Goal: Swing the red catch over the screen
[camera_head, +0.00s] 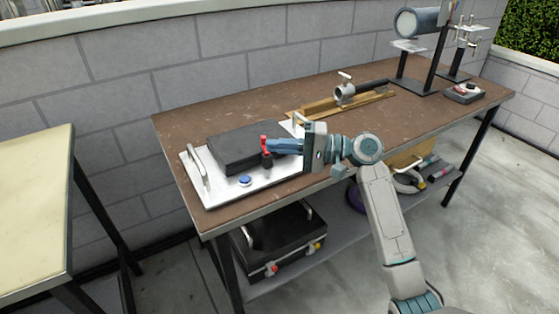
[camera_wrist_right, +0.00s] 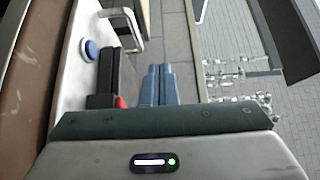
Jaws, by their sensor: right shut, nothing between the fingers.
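The red catch (camera_head: 264,142) stands at the front edge of a dark flat screen block (camera_head: 240,148) on a white tray with handles (camera_head: 215,196). In the right wrist view a small red part (camera_wrist_right: 121,102) shows beside a black bar (camera_wrist_right: 106,75). My right gripper (camera_head: 270,147) is shut and empty, its blue fingers right beside the catch. In the right wrist view the closed fingers (camera_wrist_right: 158,84) lie just right of the black bar and red part. Whether they touch the catch I cannot tell. My left gripper is not in view.
A blue button (camera_head: 244,181) sits on the tray's front part. A pipe on a wooden board (camera_head: 345,96) and stands (camera_head: 428,60) are farther right on the brown table. A black case (camera_head: 280,240) is on the shelf below. A pale table (camera_head: 35,205) stands left.

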